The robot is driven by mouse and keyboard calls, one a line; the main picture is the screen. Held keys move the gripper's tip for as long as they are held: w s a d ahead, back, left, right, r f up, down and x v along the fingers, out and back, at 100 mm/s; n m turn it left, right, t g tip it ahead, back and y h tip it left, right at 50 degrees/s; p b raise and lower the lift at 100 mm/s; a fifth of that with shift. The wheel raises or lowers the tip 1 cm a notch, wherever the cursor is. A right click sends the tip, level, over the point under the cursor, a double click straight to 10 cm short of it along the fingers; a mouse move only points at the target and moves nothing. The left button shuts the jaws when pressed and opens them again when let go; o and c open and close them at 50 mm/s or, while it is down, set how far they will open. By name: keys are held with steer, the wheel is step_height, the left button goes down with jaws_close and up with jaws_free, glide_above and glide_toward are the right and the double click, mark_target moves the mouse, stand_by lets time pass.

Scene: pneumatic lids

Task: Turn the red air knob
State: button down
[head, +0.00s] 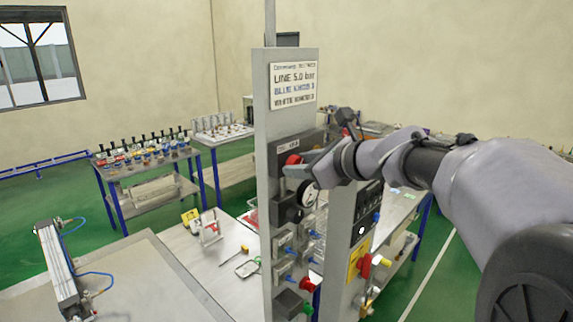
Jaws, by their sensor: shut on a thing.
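The red air knob (293,159) sits near the top of a grey upright panel (264,135), just under a small label. My gripper (297,170) reaches in from the right and is shut on the knob. Part of the knob's red face shows above the finger; the rest is hidden by the gripper. A round pressure gauge (309,194) is just below, partly covered by my gripper; its reading is too small to tell.
Valves and fittings line the panel below, with a red knob (307,284) low down. A second panel (341,220) with a red and yellow switch (365,265) stands close on the right. A sign (294,86) is above. A bench (185,250) with tools is behind.

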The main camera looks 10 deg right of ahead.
steer(key=shift+f+b, duration=0.15)
steer(key=shift+b, duration=0.35)
steer(key=n+t+b, duration=0.2)
steer(key=n+b, duration=0.3)
steer(key=b, duration=0.6)
steer(key=n+t+h+b, duration=0.1)
steer(key=n+b, duration=0.3)
steer(key=b, duration=0.7)
steer(key=f+n+t+h+b, duration=0.1)
steer(key=n+t+b, duration=0.2)
steer(key=b, duration=0.8)
steer(key=shift+s+a+n+t, duration=0.1)
steer(key=shift+n+t, duration=0.1)
steer(key=shift+n, duration=0.45)
steer(key=shift+s+a+n+t, duration=0.1)
steer(key=shift+n+t, duration=0.1)
steer(key=shift+n, duration=0.45)
steer(key=shift+b, duration=0.3)
steer(key=shift+r, duration=0.1)
steer(key=c, duration=0.9)
jaws_free()
